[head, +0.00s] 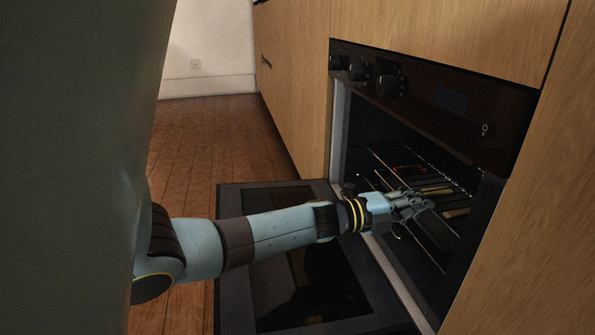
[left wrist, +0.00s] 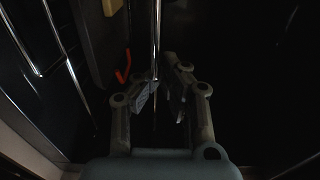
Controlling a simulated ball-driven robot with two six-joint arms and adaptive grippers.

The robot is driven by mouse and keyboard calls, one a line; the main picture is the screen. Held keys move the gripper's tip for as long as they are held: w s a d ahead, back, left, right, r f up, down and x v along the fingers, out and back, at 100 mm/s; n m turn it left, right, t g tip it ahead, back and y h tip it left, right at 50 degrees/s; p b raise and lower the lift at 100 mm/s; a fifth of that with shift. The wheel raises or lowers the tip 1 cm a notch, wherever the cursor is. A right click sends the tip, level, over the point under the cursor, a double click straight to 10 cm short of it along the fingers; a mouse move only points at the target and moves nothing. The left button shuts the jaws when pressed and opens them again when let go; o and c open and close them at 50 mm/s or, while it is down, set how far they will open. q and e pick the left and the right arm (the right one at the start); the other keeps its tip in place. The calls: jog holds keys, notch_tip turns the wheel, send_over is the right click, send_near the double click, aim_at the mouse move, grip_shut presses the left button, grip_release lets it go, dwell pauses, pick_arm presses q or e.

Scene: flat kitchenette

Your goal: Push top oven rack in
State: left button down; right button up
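The oven rack (head: 376,157) is a frame of thin metal rods inside the open oven (head: 367,121), partly hidden by my left gripper. My left gripper (head: 420,204) reaches over the lowered door into the oven opening, at the rack's near side. In the left wrist view, the gripper (left wrist: 163,92) has its fingers a little apart. A shiny rack rod (left wrist: 155,35) runs down to the fingers, close by the left one; I cannot tell whether they touch. My right gripper is not in view.
The oven door (head: 232,200) is lowered below my left arm. Wooden-looking pieces (head: 456,213) and a red item (head: 408,168) lie at the rack; the red item also shows in the wrist view (left wrist: 123,67). Wooden cabinets flank the oven. The floor (head: 215,130) at left is clear.

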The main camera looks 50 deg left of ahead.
pick_arm(q)
jog(key=shift+w+r, duration=0.15)
jog(key=shift+r, duration=0.15)
jog(key=v, duration=1.2)
jog(key=shift+f, duration=0.25)
